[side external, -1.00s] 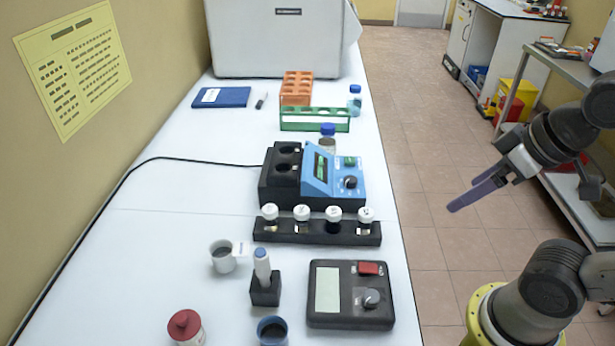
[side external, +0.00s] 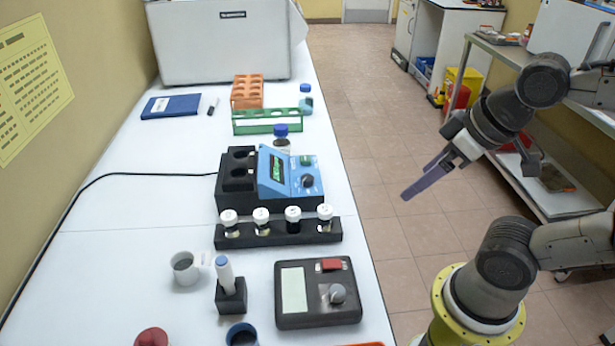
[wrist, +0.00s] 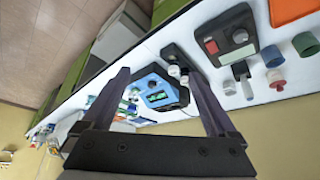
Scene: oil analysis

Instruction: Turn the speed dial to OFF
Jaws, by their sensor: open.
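In the side external view, a blue-and-black instrument (side external: 277,178) stands on the bench with a small display, a green button and a black dial (side external: 308,181). Nearer, a black box (side external: 318,293) has a pale display, a red switch (side external: 331,264) and a grey dial (side external: 337,293). I cannot read which dial is the speed dial, nor its setting. My gripper (side external: 408,192) is open and empty, to the right of the bench edge, touching neither device. In the wrist view, the blue instrument (wrist: 158,97) lies between my open fingers (wrist: 157,75), and the black box (wrist: 222,36) beyond the right one.
A black rack (side external: 277,237) of white-capped vials stands between the two devices. A cup (side external: 184,268), a pen-like tool in a black stand (side external: 231,297) and a red-capped container (side external: 151,338) are nearby. A black cable (side external: 110,178) runs along the bench. Space around my gripper is clear.

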